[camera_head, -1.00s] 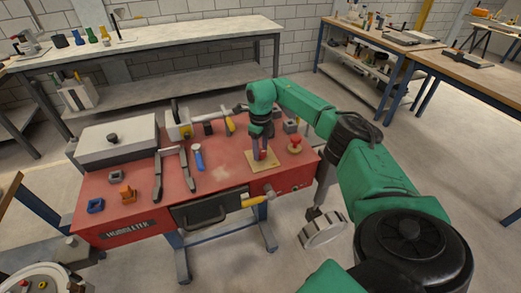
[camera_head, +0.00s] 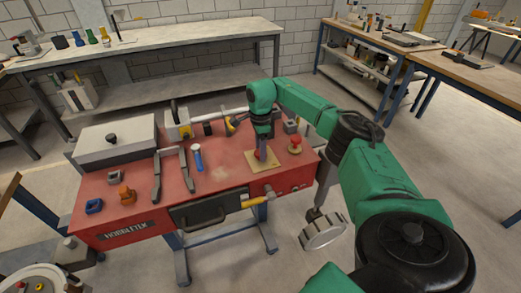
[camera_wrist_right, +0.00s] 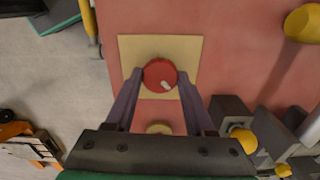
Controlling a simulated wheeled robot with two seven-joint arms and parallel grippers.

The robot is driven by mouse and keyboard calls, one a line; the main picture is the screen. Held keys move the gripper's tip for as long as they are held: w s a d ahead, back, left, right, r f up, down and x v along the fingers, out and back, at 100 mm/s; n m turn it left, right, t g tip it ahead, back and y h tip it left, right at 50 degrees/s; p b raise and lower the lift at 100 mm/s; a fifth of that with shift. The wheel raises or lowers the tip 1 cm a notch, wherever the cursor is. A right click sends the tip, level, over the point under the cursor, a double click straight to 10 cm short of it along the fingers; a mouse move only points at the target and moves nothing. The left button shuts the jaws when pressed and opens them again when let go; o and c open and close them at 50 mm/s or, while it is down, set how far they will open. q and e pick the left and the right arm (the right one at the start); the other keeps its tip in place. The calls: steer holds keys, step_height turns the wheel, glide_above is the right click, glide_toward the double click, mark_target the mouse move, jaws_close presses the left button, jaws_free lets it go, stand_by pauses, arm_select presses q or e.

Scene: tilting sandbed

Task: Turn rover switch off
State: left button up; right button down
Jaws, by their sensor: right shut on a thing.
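The rover switch looks to be a round red knob (camera_wrist_right: 155,73) with a short white mark, on a square tan plate (camera_head: 250,165) on the red bench top. In the right wrist view the white mark lies at the knob's lower right, and the tan plate (camera_wrist_right: 190,46) shows around the knob. My right gripper (camera_head: 261,157) points down over the plate. In the right wrist view its two fingers (camera_wrist_right: 159,78) are shut on the red knob, one on each side. In the head view the gripper mostly hides the knob. My left gripper is not in view.
A red mushroom button (camera_head: 295,144) stands just right of the plate. A blue-handled tool (camera_head: 198,158), dark tongs (camera_head: 171,173), an orange part (camera_head: 127,195) and a grey box (camera_head: 118,142) lie to the left. A yellow handle (camera_head: 256,202) sticks out at the front edge.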

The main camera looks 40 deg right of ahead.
steer(key=shift+w+r+n, duration=0.1)
steer(key=shift+r+n, duration=0.05)
steer(key=shift+n, duration=0.45)
steer(key=shift+c, duration=1.3)
jaws_free()
step_height(320, 180, up, 14)
steer(key=b, duration=0.1)
steer(key=shift+r, duration=0.2)
